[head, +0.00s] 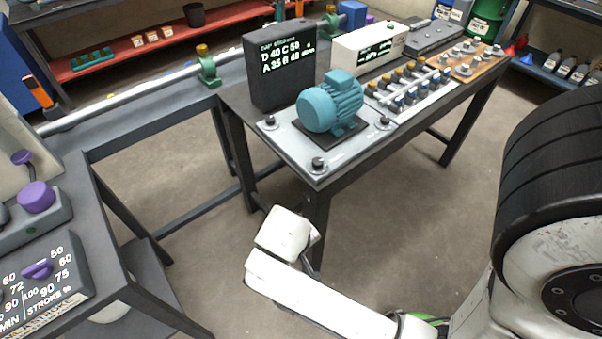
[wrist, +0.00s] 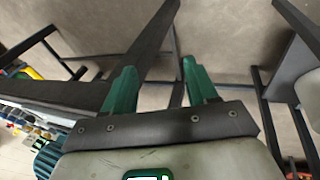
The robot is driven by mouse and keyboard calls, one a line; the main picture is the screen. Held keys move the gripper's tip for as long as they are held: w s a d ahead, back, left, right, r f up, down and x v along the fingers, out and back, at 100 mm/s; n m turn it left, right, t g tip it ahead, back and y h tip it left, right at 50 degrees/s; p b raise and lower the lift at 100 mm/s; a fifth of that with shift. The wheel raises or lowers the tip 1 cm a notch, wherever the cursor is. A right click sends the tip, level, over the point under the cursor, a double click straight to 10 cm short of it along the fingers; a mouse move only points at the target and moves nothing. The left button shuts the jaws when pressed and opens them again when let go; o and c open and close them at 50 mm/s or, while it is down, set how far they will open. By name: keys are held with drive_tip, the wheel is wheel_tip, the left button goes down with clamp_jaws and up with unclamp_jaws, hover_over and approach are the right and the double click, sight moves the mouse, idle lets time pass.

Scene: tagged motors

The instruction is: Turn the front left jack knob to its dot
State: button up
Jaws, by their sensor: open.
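A teal motor (head: 331,103) sits on a light base plate (head: 290,143) at the near end of a dark table. Black jack knobs stand at the plate's corners: one nearest me (head: 317,164), one at the left (head: 270,121) and one at the right (head: 384,122). The nearest looks like the front left one. Their dots are too small to make out. My gripper (wrist: 158,68) is open and empty, its green fingers apart over the floor and a dark table part. The teal motor also shows at the lower left of the wrist view (wrist: 45,160). The head view does not clearly show my fingers.
A black display box (head: 283,68) stands behind the motor. A tray with several small fittings (head: 408,90) lies to its right. A dark console table (head: 100,215) with purple knobs stands at the left. The floor between the tables is open.

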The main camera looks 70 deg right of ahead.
drive_tip(key=w+d+f+m+g+h+b, duration=0.2)
drive_tip(key=w+d+m+h+b, duration=0.1)
drive_tip(key=d+m+h+b, duration=0.15)
drive_tip(key=m+g+h+b, duration=0.6)
drive_tip(key=m+h+b, duration=0.2)
drive_tip(key=m, duration=0.5)
approach(314, 164)
drive_tip(key=d, duration=0.1)
drive_tip(key=shift+n, duration=0.25)
drive_tip(key=p+x, duration=0.1)
drive_tip(key=x, duration=0.9)
drive_tip(key=shift+s+d+p, duration=0.3)
drive_tip(key=shift+p, duration=0.05)
drive_tip(key=shift+c, duration=0.2)
drive_tip(key=c, duration=0.9)
